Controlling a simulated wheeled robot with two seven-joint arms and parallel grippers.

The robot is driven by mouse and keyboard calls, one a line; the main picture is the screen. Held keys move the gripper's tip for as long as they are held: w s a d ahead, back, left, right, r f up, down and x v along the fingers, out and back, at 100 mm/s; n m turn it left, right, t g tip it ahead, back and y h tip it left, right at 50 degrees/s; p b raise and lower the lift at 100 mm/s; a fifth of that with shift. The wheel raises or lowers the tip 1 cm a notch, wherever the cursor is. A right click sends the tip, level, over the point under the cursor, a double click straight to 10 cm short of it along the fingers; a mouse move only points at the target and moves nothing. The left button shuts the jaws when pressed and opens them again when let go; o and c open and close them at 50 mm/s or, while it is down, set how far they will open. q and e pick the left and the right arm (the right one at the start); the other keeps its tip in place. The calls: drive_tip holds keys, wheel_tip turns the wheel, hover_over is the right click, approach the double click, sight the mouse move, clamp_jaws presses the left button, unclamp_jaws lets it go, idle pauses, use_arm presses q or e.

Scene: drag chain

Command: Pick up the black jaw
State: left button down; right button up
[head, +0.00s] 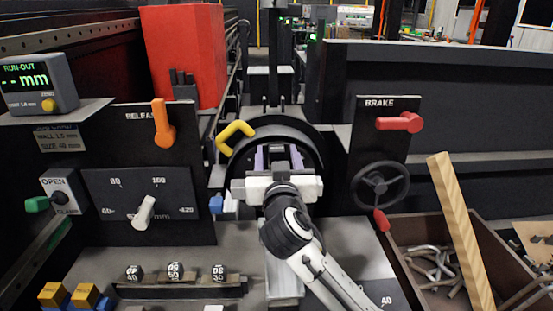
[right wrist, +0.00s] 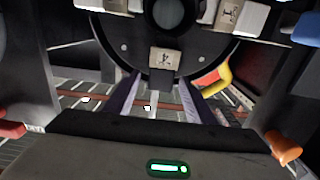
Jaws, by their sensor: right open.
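No part is plainly marked as the black jaw. Small black blocks with white numbers (head: 175,271) stand in a row on a low rack at the front left. A dark stepped piece (head: 183,86) shows in front of the red box. My right gripper (head: 281,160) is open in front of the dark round housing (head: 318,150). In the right wrist view its purple-edged fingers (right wrist: 157,100) stand apart, and a pale block with a dark mark (right wrist: 165,59) shows beyond them. I see nothing held between the fingers. My left gripper is out of view.
A yellow hooked handle (head: 235,134) is close to the left of the right gripper. A black handwheel (head: 380,187) and red brake lever (head: 400,122) are to its right. A crate (head: 412,277) of bent metal pieces with a wooden plank (head: 459,230) stands at front right.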

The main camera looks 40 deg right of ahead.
drive_tip(key=c, duration=1.3)
drive_tip(key=shift+o, duration=0.2)
drive_tip(key=shift+r, duration=0.15)
